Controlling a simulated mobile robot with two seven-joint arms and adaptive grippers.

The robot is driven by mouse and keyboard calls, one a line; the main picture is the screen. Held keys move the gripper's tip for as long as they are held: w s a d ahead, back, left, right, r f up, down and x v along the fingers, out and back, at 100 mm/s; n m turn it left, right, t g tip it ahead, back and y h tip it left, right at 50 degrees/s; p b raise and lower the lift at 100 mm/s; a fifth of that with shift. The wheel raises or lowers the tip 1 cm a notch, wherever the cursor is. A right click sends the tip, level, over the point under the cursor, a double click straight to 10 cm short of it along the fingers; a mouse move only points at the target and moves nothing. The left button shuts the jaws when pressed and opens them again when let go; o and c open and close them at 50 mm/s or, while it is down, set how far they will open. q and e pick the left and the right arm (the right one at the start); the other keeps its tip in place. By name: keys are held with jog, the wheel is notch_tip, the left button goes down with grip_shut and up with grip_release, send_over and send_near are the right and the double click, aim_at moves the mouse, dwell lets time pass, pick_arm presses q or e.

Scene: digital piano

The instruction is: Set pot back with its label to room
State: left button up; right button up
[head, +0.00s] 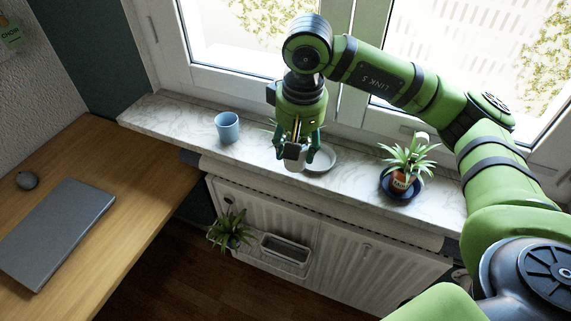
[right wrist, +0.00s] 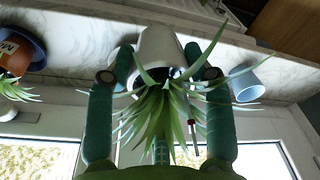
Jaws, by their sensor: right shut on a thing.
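My right gripper (head: 300,158) is shut on a white pot (right wrist: 160,48) with a spiky green plant (right wrist: 158,112). In the head view the gripper hides most of this pot (head: 295,166). It is just left of a pale round saucer (head: 322,161) on the marble windowsill (head: 262,156). I cannot tell whether the pot touches the sill. No label shows on the visible part of the white pot. A terracotta pot (head: 401,183) with a label on its front stands in a dark blue saucer (head: 387,189) farther right. My left gripper is not in view.
A light blue cup (head: 227,128) stands on the sill to the left. A radiator (head: 340,245) below carries a small tray (head: 285,250) and a plant (head: 230,229). A desk (head: 150,165) with a laptop (head: 58,230) is at left. Windows stand behind the sill.

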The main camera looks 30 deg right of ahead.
jog(key=w+d+n, duration=0.3)
jog(key=w+d, duration=0.1)
jog(key=d, duration=0.4)
jog(key=shift+w+d+f+b, duration=0.1)
jog(key=shift+f+b, duration=0.95)
jog(key=shift+f, duration=1.7)
jog(key=shift+f+b, duration=0.6)
jog(key=o, duration=1.5)
jog(key=shift+c, duration=0.2)
jog(key=shift+r, duration=0.1)
jog(key=r+p, duration=0.2)
jog(key=r, duration=0.1)
jog(key=r+p, duration=0.1)
jog(key=shift+s+r, duration=0.3)
jog(key=shift+r, duration=0.1)
